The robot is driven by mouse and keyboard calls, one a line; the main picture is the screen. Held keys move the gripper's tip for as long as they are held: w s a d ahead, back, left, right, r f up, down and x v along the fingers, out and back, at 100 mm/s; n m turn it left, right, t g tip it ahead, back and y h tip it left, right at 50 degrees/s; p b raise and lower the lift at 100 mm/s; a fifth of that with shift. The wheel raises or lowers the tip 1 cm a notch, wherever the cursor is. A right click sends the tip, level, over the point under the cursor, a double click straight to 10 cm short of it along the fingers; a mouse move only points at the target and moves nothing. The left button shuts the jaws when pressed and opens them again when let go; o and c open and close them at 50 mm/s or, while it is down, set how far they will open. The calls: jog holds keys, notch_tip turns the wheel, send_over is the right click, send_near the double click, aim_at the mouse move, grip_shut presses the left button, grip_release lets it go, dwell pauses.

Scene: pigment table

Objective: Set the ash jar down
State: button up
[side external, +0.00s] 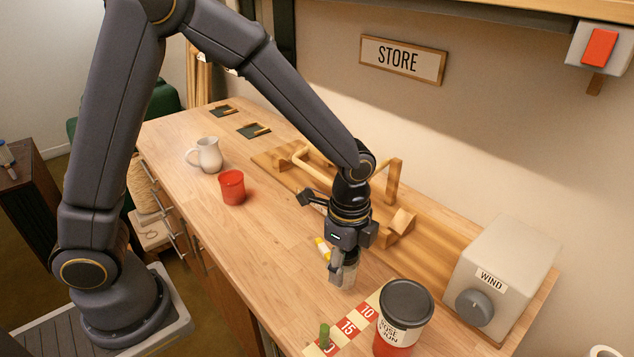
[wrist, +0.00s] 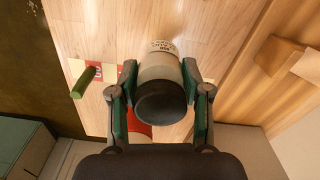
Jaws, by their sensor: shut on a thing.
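The ash jar (side external: 350,272) is a small pale grey jar. My gripper (side external: 340,274) is shut on it, close over the wooden table (side external: 270,240), and partly hides it. In the wrist view, the jar (wrist: 160,68) sits between both fingers of my gripper (wrist: 163,100). Its dark round end faces the camera, with a pale body and a small printed label beyond. The side view does not clearly show whether its base touches the wood.
A larger red-and-white jar (side external: 398,337) with a dark lid stands right of a numbered strip (side external: 349,327). A green peg (side external: 324,336) stands on the strip. The WIND box (side external: 505,262) is at right. A red cup (side external: 231,187) and white mug (side external: 208,155) stand farther back.

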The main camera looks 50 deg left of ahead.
jog(key=shift+f, duration=1.45)
jog(key=shift+f, duration=0.15)
jog(key=o, duration=1.2)
